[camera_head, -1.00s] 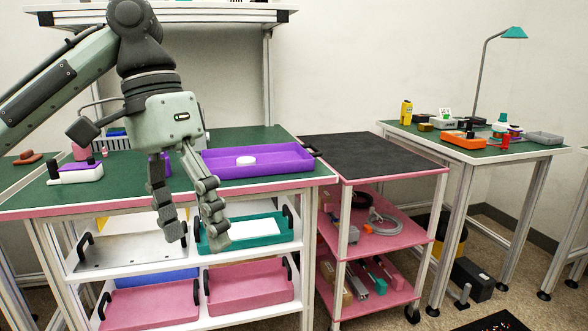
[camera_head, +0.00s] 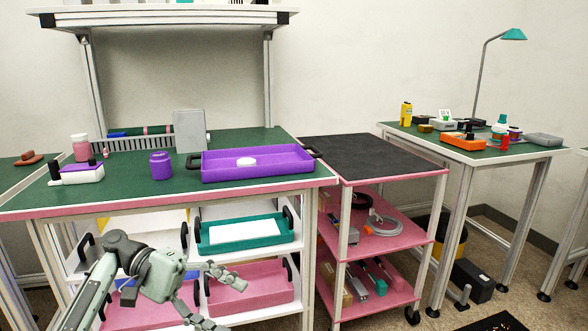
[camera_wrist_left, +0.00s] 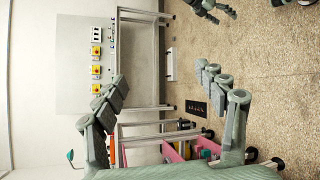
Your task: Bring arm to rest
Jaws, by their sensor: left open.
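My left gripper (camera_head: 214,296) is low in front of the green-topped bench (camera_head: 130,200), beside the lower shelf with the pink trays. Its fingers are spread and nothing is between them. In the left wrist view the left gripper's fingers (camera_wrist_left: 162,88) stand wide apart over open floor. At the top edge of that view, parts of what looks like my right gripper (camera_wrist_left: 212,10) show, cut off by the frame. Its opening cannot be made out.
A black-topped cart (camera_head: 372,157) stands to the right.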

